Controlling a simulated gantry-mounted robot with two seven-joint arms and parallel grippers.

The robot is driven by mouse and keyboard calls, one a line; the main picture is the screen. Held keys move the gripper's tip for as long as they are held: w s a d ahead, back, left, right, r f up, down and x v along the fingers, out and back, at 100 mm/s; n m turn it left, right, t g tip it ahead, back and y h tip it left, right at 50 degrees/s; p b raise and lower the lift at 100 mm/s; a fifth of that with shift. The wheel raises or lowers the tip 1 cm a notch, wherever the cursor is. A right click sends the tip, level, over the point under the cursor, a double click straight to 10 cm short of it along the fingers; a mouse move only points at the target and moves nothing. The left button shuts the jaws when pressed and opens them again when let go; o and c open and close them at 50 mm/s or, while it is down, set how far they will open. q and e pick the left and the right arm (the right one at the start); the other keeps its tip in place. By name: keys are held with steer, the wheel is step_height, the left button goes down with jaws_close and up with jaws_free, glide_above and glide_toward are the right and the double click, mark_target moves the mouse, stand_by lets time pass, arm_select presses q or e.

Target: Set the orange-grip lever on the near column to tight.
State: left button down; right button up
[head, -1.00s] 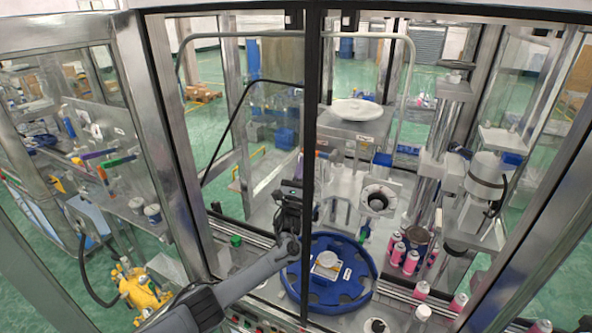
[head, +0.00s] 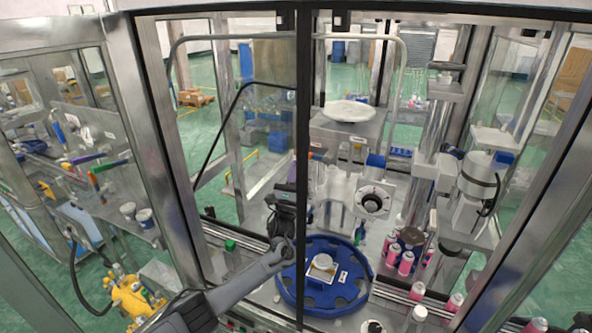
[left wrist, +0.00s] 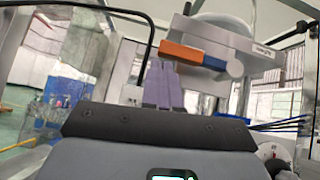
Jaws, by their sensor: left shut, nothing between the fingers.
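In the left wrist view, an orange grip (left wrist: 182,53) lies across the upper middle, in line with a blue bar (left wrist: 202,62) against a pale grey rounded housing with a small label, too small to read. The shut, empty purple fingers of my left gripper (left wrist: 163,76) point up just below the orange grip; I cannot tell whether they touch it. My right gripper is in neither view.
A blue round turntable (head: 290,287) lies below my left gripper. A white plate with a black knob (head: 373,203) and several pink cans (head: 406,263) stand to the right. The black door post (head: 303,120) crosses close by.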

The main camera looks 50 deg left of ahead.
arm_select(q)
steer(key=w+a+f+b+v, duration=0.1)
steer(key=b+v, duration=0.2)
steer(key=v, duration=0.9)
steer(key=shift+a+f+b, duration=0.15)
steer(key=shift+f+b, duration=0.15)
steer(key=shift+s, duration=0.1)
